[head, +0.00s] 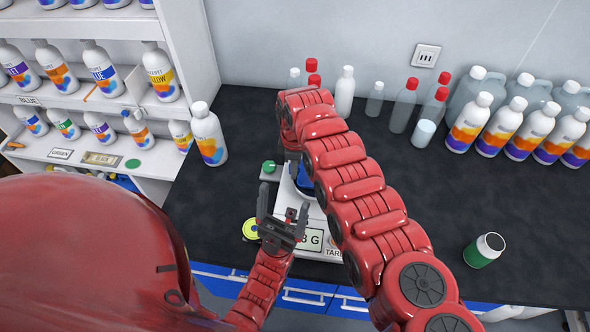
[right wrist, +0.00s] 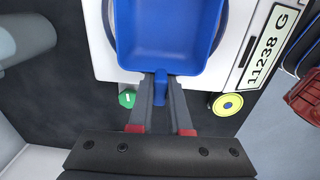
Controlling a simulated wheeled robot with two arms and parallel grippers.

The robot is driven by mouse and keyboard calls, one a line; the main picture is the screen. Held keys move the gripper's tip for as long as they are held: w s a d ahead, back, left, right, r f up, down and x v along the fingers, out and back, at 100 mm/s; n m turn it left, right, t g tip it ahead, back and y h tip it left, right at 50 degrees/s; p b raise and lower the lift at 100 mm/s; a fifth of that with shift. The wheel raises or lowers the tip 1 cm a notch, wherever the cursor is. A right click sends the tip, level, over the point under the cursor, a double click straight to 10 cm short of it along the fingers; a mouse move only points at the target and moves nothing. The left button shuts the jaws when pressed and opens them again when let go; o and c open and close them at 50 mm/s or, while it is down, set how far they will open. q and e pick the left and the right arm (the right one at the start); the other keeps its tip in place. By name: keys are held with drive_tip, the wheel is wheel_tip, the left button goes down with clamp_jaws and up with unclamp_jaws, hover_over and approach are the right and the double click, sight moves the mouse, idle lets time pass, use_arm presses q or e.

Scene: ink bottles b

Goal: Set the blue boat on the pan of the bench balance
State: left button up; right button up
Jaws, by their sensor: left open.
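The blue boat (right wrist: 167,35) is a scoop with a short handle, largely hidden by my right arm in the head view (head: 304,181). My right gripper (right wrist: 161,88) is shut on its handle. The boat lies over the round grey pan (right wrist: 109,22) of the white bench balance (right wrist: 100,62); whether it touches the pan I cannot tell. The balance display (right wrist: 268,46) reads about 11238 G. The balance also shows in the head view (head: 291,196), partly covered. My left gripper (head: 283,216) is open and empty at the balance's front.
Bottles stand along the wall, with a white bottle (head: 208,136) at the left and a green-labelled jar (head: 484,250) at the right.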

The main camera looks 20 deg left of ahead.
drive_tip(key=o, duration=0.4)
drive_tip(key=shift+s+d+f+g, duration=0.15)
drive_tip(key=shift+s+d+f, duration=0.1)
drive_tip(key=shift+s+f, duration=0.25)
drive_tip(key=shift+s+d+f+g, duration=0.15)
drive_tip(key=shift+s+d+f, duration=0.1)
drive_tip(key=shift+f, duration=0.45)
drive_tip(key=shift+r+p, duration=0.15)
drive_tip(key=shift+p, duration=0.15)
drive_tip(key=r+p, duration=0.2)
drive_tip(key=w+r+p, duration=0.1)
drive_tip(key=r+p, duration=0.2)
drive_tip(key=r, duration=0.1)
drive_tip(key=shift+w+a+r+p, duration=0.2)
drive_tip(key=shift+a+r+p, duration=0.1)
drive_tip(key=shift+a+p, duration=0.1)
wheel_tip(320, 180, up, 6)
drive_tip(key=shift+r+p, duration=0.15)
drive_tip(key=shift+p, duration=0.75)
drive_tip(key=shift+w+r, duration=0.2)
drive_tip(key=shift+r, duration=0.2)
drive_tip(key=shift+s, duration=0.1)
drive_tip(key=shift+a, duration=0.1)
